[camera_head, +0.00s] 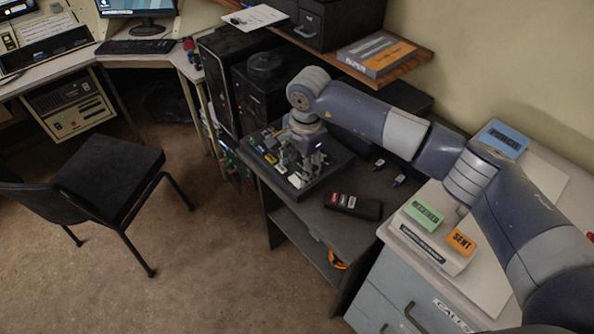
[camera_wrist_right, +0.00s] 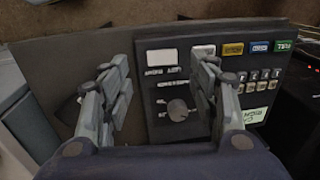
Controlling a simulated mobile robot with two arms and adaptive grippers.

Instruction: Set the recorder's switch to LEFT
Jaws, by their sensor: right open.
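The recorder (camera_head: 331,168) is a dark flat box with a control panel on the small dark table. My right gripper (camera_head: 300,168) points down over it, and its fingers hide part of the panel. In the right wrist view my right gripper (camera_wrist_right: 163,78) is open, with nothing between its fingers. A round grey knob (camera_wrist_right: 178,109), which looks like the recorder's switch, shows on the panel (camera_wrist_right: 150,88) between the two fingers, closer to the right-hand finger. Its setting is too blurred to read. My left gripper is not in view.
A black handset-like box (camera_head: 353,206) lies on the table beside the recorder. A shelf with a grey and orange box (camera_head: 376,54) is above. Drawers with coloured cards (camera_head: 461,242) stand at the right. A chair (camera_head: 108,177) is at the left on open floor.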

